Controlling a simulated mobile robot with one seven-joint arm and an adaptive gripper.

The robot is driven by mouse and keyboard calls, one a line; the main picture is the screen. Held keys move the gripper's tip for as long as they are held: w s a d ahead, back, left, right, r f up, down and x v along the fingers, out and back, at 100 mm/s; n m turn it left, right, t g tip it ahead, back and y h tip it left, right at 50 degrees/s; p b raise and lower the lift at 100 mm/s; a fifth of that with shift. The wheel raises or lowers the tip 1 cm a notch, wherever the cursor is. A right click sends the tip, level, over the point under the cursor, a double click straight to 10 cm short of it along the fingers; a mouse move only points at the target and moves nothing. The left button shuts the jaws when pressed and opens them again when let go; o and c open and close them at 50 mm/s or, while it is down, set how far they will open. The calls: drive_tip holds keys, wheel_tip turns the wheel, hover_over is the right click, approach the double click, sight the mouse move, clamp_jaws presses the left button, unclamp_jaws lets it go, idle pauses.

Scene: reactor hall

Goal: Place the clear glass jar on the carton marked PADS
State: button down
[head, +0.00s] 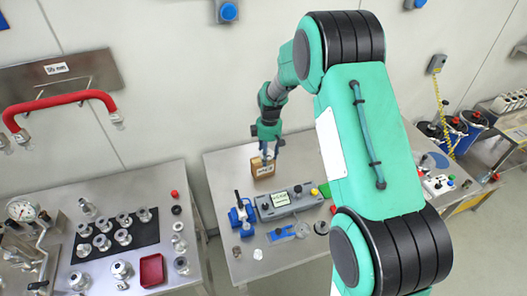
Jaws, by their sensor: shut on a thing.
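My gripper (267,150) is at the back of the middle steel table, pointing down right at a small brown carton (262,171). It is shut on a small pale, see-through thing, which I take to be the clear glass jar (267,157); its outline is hard to make out. The jar appears at the top of the carton, but I cannot tell whether it touches it. The carton stands upright near the wall. Its marking is too small to read.
A grey instrument box (290,203) and a blue vise-like device (242,215) stand in front of the carton. Small parts lie at the front of this table. The left table (120,190) holds several metal fittings on a black mat and a red tray (151,270).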

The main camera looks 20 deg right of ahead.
drive_tip(key=shift+w+d+f, duration=0.15)
drive_tip(key=shift+w, duration=1.4)
drive_tip(key=shift+w+d+f, duration=0.1)
drive_tip(key=shift+w+d, duration=0.05)
drive_tip(key=shift+w, duration=1.4)
drive_tip(key=shift+w+p, duration=0.3)
drive_tip(key=shift+w, duration=0.1)
drive_tip(key=shift+f, duration=1.8)
drive_tip(key=shift+f, duration=0.15)
drive_tip(key=c, duration=0.9)
unclamp_jaws()
drive_tip(key=shift+c, duration=0.2)
wheel_tip(320, 180, up, 12)
drive_tip(key=shift+d, duration=0.2)
